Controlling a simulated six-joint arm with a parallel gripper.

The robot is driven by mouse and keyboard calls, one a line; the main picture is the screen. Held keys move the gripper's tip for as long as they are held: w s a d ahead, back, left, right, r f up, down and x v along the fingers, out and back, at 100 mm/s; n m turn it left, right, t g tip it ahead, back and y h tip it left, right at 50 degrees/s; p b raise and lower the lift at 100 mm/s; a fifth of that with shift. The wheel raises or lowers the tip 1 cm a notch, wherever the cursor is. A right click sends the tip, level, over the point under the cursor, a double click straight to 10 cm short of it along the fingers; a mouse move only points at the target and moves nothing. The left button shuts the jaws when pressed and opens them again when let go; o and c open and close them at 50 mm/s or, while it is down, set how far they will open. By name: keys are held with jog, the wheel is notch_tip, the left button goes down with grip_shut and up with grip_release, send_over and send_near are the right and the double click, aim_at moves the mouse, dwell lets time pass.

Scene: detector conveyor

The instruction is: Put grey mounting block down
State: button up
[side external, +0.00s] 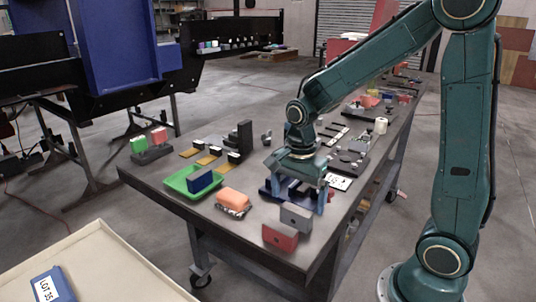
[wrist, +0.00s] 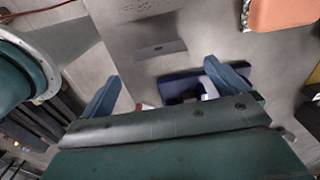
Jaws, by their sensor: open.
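The grey mounting block (side external: 296,217) stands on the dark table near its front corner, with a small hole in its face. It touches or nearly touches a red block (side external: 279,237) in the side view; I cannot tell which. My gripper (side external: 299,203) is low over the table, just behind the grey block, with its blue fingers apart. In the wrist view my gripper (wrist: 161,70) is open, and the grey block (wrist: 162,50) shows in the gap ahead of the fingertips, apart from both. A dark blue fixture (wrist: 180,85) lies partly hidden below the fingers.
An orange block (side external: 235,197) on a speckled base and a green tray (side external: 178,182) holding a blue block (side external: 200,179) are to the left. A dark stepped block (side external: 240,135) and several small parts stand further back. The table's front edge is close to the red block.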

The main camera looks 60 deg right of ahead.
aim_at(296, 209)
jog(key=shift+f, duration=2.55)
jog(key=c, duration=1.4)
jog(key=shift+o, duration=0.2)
jog(key=shift+w+r, duration=0.1)
jog(key=shift+r, duration=0.05)
notch_tip(296, 209, up, 20)
